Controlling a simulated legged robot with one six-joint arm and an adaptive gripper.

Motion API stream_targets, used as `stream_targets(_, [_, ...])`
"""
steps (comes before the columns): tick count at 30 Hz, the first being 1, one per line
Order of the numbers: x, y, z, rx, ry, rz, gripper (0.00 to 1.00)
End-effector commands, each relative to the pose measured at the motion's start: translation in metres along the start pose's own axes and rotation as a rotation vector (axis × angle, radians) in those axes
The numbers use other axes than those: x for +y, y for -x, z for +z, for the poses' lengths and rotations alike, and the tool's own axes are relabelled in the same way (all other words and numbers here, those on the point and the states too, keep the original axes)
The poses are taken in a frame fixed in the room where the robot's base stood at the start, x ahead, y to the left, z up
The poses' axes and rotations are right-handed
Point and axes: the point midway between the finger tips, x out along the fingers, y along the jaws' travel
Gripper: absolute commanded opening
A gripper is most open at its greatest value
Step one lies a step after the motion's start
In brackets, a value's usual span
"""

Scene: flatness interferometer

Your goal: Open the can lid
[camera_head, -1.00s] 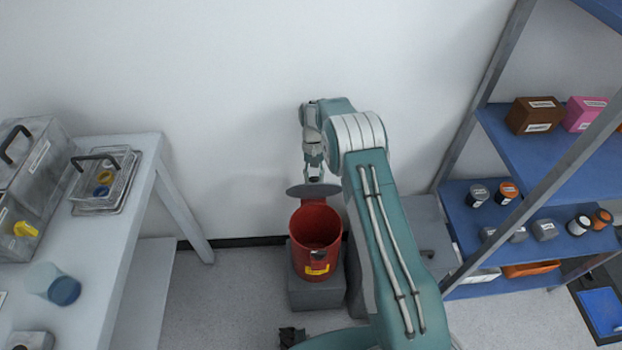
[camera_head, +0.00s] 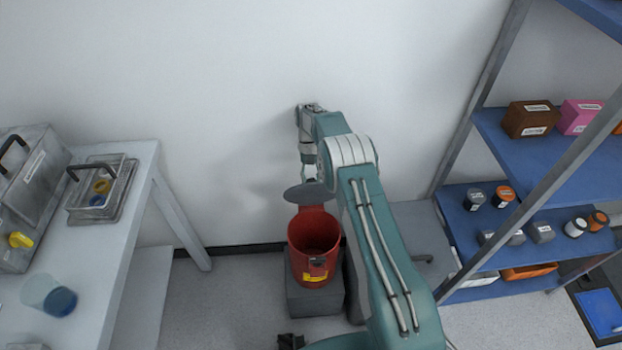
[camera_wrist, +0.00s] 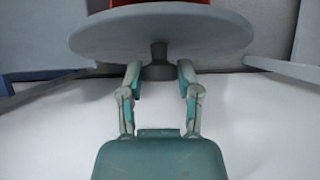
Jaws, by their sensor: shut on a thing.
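The red can (camera_head: 315,262) stands on a grey block with its mouth open toward the camera and a yellow label on its front. Its round grey lid (camera_head: 306,194) is raised at the back, above the wall-side rim, and the can's dark inside shows. In the wrist view the lid (camera_wrist: 160,28) fills the top, with a short dark knob (camera_wrist: 158,62) on it. My gripper (camera_wrist: 160,72) has its two fingers on either side of this knob and is shut on it. In the head view my gripper (camera_head: 308,178) is just behind the lid, partly hidden by it.
A blue shelf rack (camera_head: 520,150) with boxes and small jars stands at right. The white wall is close behind my gripper.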

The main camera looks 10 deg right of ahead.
Motion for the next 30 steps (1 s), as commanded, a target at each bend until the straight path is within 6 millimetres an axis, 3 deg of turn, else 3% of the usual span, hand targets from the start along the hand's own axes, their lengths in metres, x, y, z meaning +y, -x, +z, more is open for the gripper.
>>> stream_targets(1, [-0.001, 0.0, -0.001, 0.003, 0.001, -0.001, 0.49])
stream_targets(3, [-0.001, 0.0, 0.0, 0.003, 0.001, -0.001, 0.77])
stream_targets(17, [0.0, 0.005, 0.003, 0.002, 0.0, 0.0, 0.77])
stream_targets(30, [-0.002, 0.072, 0.04, 0.003, 0.0, 0.0, 0.77])
